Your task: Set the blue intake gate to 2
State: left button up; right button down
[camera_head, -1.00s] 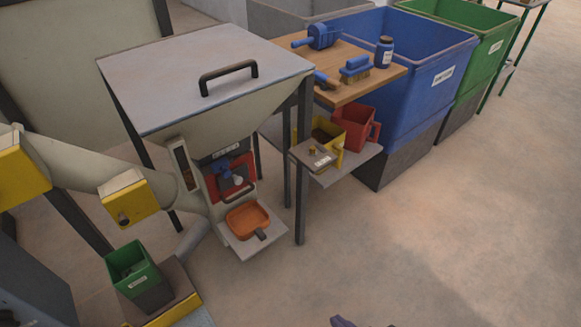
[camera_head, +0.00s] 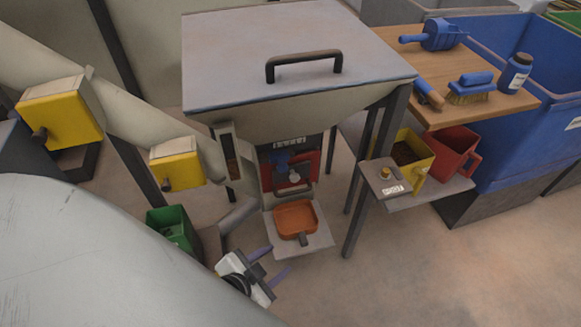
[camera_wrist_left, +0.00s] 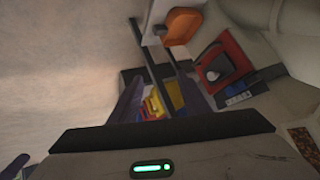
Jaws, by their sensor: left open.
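In the left wrist view the red panel (camera_wrist_left: 240,57) and grey knob (camera_wrist_left: 212,75) show at the right, beside a marked strip (camera_wrist_left: 238,97). My left gripper (camera_head: 279,259) is open and empty, with purple fingers, below and left of the panel and apart from it. My right gripper is not in the head view.
An orange scoop tray (camera_head: 295,217) rests on a grey shelf below the panel. Yellow boxes (camera_head: 176,168) sit on pipes at the left, above a green bin (camera_head: 172,232). A side shelf holds yellow and red (camera_head: 453,154) containers. Open floor lies front right.

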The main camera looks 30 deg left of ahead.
pick_arm(q)
jog(key=w+a+f+m+t+y+b, duration=0.1)
jog(key=w+a+m+t+y+b, duration=0.15)
jog(key=w+a+b, duration=0.35)
jog(key=m+t+b, duration=0.5)
jog(key=m+t, duration=0.1)
jog(key=m, duration=0.4)
send_near(281, 170)
jog(key=shift+g+h, duration=0.25)
jog(key=shift+h, duration=0.4)
jog(key=w, duration=0.3)
jog(key=w+a, duration=0.1)
jog(key=w, duration=0.7)
jog(key=shift+a+r, duration=0.2)
jog(key=shift+r, duration=0.05)
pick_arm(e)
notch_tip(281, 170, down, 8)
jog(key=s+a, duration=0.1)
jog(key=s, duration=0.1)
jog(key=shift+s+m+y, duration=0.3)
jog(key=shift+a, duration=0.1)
pick_arm(q)
grip_shut()
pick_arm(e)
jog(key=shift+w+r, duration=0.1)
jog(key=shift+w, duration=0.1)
